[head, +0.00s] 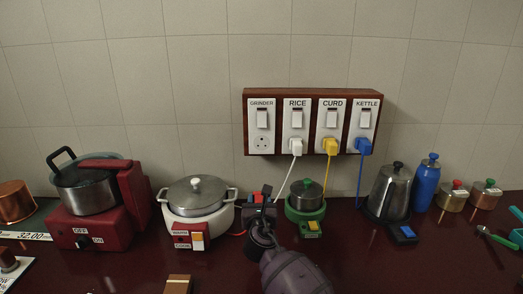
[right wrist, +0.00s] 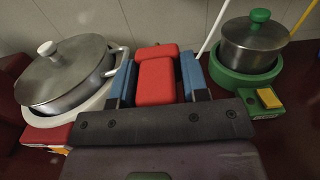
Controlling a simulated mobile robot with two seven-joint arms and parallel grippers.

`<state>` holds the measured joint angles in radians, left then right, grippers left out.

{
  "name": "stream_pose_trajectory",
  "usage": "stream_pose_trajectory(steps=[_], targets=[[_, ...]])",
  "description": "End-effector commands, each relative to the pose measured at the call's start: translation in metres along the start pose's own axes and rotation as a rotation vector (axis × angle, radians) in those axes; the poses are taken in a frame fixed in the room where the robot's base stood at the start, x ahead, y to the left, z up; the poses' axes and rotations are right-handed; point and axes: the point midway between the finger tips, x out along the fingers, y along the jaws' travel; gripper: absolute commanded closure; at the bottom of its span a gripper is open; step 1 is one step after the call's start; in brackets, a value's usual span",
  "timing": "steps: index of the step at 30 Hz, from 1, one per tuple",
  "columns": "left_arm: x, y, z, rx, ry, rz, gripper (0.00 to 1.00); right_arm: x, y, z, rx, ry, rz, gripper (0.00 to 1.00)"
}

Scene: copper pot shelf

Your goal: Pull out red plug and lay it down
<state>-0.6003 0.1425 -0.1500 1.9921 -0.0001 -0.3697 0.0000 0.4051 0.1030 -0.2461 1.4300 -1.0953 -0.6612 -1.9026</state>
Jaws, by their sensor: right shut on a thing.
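The red plug (right wrist: 156,82) is a blocky red piece between the two blue fingers of my right gripper (right wrist: 157,75) in the right wrist view. The gripper is shut on it. In the head view my right gripper (head: 259,206) is low over the counter, between the white rice cooker and the green curd pot, and mostly hides the plug. Whether the plug touches the counter is unclear. A red cord shows left of the gripper. The GRINDER socket (head: 262,143) on the wall board is empty. My left gripper is not in view.
White (head: 297,146), yellow (head: 330,146) and blue (head: 363,146) plugs sit in the other sockets. The rice cooker (head: 197,203) and green curd pot (head: 306,201) flank the gripper closely. A red grinder (head: 95,223) stands left; a kettle (head: 389,192) stands right. The front right counter is clear.

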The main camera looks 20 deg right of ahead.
Motion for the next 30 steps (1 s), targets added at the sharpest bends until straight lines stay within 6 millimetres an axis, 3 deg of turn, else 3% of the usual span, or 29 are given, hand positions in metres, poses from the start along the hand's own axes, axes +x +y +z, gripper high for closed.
stream_pose_trajectory(steps=[30], targets=[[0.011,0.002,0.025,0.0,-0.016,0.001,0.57,-0.023,0.004,-0.045,0.0,0.0,0.001,0.96]])
